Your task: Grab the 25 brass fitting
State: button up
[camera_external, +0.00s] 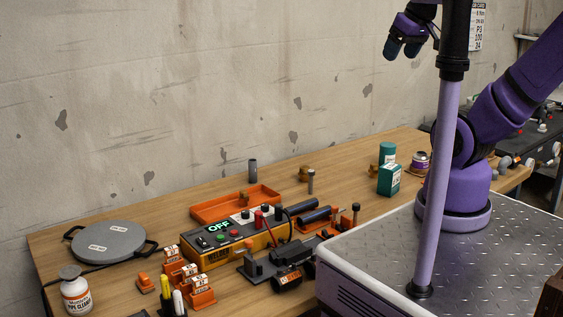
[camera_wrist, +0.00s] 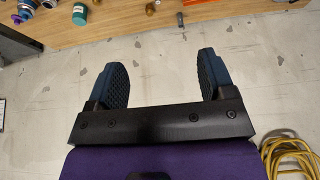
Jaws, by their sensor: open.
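My gripper (camera_external: 401,48) is raised high above the right part of the bench, in front of the wall. Small brass pieces stand on the bench: one brass fitting (camera_external: 304,173) near the back middle, another brass piece (camera_external: 373,168) beside the green containers, and one (camera_external: 243,198) at the orange tray. A brass piece (camera_wrist: 151,8) also shows at the wrist view's top edge. No size mark is readable, so I cannot tell which is the 25.
The wooden bench (camera_external: 140,227) carries an orange tray (camera_external: 215,207), a yellow welder box (camera_external: 215,250), a green box (camera_external: 389,180), a grey round plate (camera_external: 108,241) and a white bottle (camera_external: 75,291).

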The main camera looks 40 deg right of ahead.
jog(key=m+g, duration=0.5)
jog(key=m, duration=0.6)
send_over(305, 167)
jog(key=f, duration=3.9)
jog(key=shift+w+d+f, duration=0.1)
jog(key=shift+w+f, duration=0.15)
jog(key=shift+w, duration=0.15)
notch_tip(305, 167, down, 6)
jog(key=shift+f, duration=0.1)
jog(key=shift+s+f, duration=0.15)
jog(key=shift+f, duration=1.2)
jog(key=shift+s+f, duration=0.1)
jog(key=shift+f, duration=1.2)
